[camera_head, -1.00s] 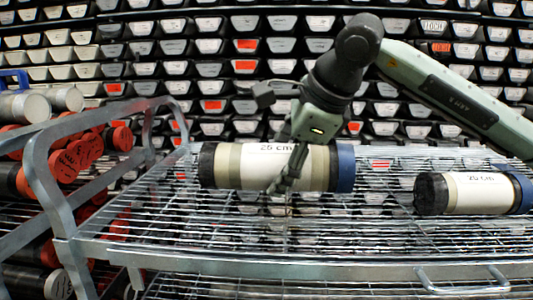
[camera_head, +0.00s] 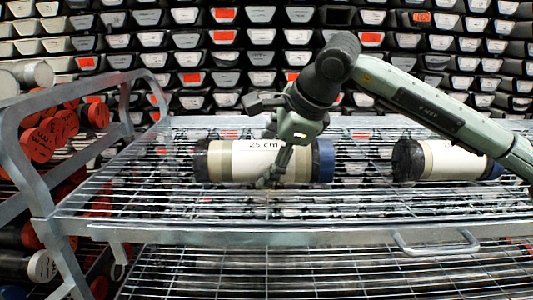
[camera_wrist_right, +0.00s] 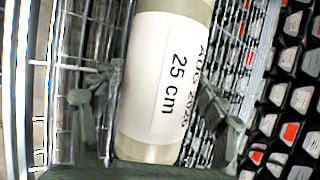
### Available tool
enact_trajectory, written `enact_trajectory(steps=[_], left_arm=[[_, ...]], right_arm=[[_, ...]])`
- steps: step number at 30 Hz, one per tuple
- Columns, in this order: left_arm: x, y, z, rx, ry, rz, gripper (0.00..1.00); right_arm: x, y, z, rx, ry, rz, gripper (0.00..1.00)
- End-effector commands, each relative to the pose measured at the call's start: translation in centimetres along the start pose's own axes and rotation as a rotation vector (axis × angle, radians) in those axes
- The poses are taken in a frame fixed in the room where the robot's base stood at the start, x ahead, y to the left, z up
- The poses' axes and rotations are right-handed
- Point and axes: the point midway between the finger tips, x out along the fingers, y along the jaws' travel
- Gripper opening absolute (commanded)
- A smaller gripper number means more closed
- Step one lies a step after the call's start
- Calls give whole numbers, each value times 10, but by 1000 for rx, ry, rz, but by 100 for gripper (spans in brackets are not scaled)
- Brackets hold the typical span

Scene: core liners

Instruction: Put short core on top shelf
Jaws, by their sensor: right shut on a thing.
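A pale core with dark end caps, labelled 25 cm (camera_head: 232,162), lies level at the top wire shelf (camera_head: 370,215) in the head view. It appears to rest on the mesh or sit just above it; I cannot tell which. My right gripper (camera_head: 276,168) is shut on it around its middle, from above. In the right wrist view the core (camera_wrist_right: 150,100) fills the space between the fingers of the gripper (camera_wrist_right: 160,88). A second, shorter-looking core (camera_head: 440,160) lies at the right of the same shelf, partly hidden by my right arm. My left gripper is not in view.
A lower wire shelf (camera_head: 300,275) lies beneath. The cart's grey side frame (camera_head: 30,160) rises at the left, with several red-capped cores (camera_head: 60,122) beyond it. A wall of stacked trays (camera_head: 220,60) stands behind. The shelf between the two cores is clear.

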Motion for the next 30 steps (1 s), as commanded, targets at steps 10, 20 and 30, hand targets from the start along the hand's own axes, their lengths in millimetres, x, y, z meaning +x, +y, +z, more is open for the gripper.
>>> enact_trajectory(steps=[10, 20, 30], left_arm=[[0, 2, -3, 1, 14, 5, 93], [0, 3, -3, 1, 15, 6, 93], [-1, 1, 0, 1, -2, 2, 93]], right_arm=[[0, 0, 0, 0, 0, 0, 91], [0, 0, 0, 0, 0, 0, 93], [-44, -2, 0, 0, -1, -5, 93]])
